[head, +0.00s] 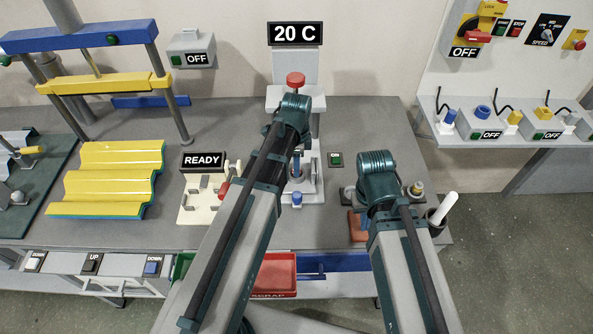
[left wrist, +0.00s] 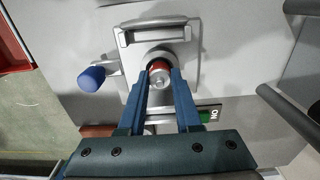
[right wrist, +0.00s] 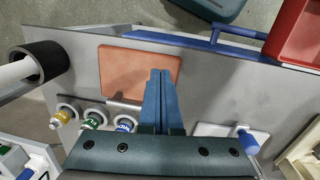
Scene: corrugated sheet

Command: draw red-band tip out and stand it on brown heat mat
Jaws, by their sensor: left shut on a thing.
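The red-band tip (left wrist: 160,68) shows in the left wrist view as a silver end with a red band, seated in the round socket of a grey fixture (left wrist: 190,85). My left gripper (left wrist: 160,82) is shut on it, one blue finger on each side. In the head view the left gripper (head: 296,168) is at this fixture, partly hidden by its arm. The brown heat mat (right wrist: 140,75) lies bare in the right wrist view and shows partly in the head view (head: 356,230). My right gripper (right wrist: 158,78) is above the mat, fingers together and empty.
Yellow, green and blue-banded tips (right wrist: 95,120) stand in holders beside the mat. A dark cup with a white rod (right wrist: 40,62) stands near the mat. The fixture has a blue-knobbed lever (left wrist: 90,78). A red scrap bin (head: 275,273) hangs at the front edge.

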